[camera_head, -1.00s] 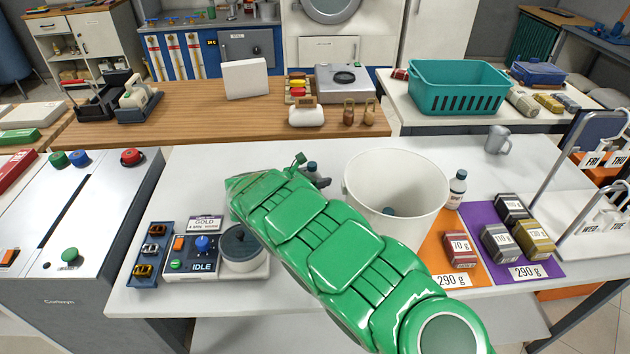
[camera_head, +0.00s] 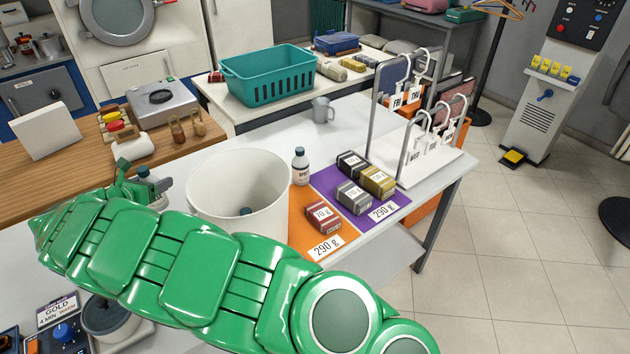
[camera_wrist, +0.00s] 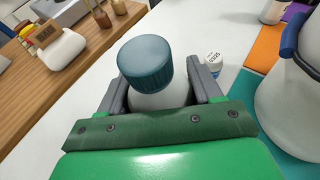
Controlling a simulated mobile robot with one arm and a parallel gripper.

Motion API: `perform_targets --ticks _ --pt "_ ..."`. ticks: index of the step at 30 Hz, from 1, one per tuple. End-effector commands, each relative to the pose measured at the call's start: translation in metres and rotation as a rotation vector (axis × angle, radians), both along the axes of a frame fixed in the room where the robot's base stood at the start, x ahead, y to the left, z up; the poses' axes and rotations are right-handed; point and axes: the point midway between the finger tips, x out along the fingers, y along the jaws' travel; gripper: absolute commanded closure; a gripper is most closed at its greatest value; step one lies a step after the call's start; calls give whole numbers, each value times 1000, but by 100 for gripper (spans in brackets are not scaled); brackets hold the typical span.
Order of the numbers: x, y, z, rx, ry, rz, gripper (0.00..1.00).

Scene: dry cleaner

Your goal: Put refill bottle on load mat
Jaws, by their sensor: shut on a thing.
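My gripper (camera_wrist: 153,98) is shut on a white bottle with a dark teal cap (camera_wrist: 146,62), which is upright between the fingers. In the head view my gripper (camera_head: 146,186) and the bottle's cap (camera_head: 143,172) show left of the white bucket, partly hidden behind my green arm. Two mats lie right of the bucket: an orange mat (camera_head: 299,232) and a purple mat (camera_head: 327,180), each with a 290 g card. I cannot tell from any marking which is the load mat. The orange mat also shows in the wrist view (camera_wrist: 265,48).
The white bucket (camera_head: 240,170) stands between my gripper and the mats, with a dark-capped thing inside. Another bottle (camera_head: 300,167) stands at the orange mat's back. A red block (camera_head: 322,217) sits on orange; several blocks occupy purple. A rack (camera_head: 425,160) stands right.

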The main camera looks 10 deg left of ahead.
Motion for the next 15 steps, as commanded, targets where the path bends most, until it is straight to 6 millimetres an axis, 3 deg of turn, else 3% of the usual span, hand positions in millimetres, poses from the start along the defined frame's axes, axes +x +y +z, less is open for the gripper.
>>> perform_targets --ticks 5,15 --pt "23 -16 19 5 -1 -10 77" --pt "95 -82 71 2 0 -5 77"
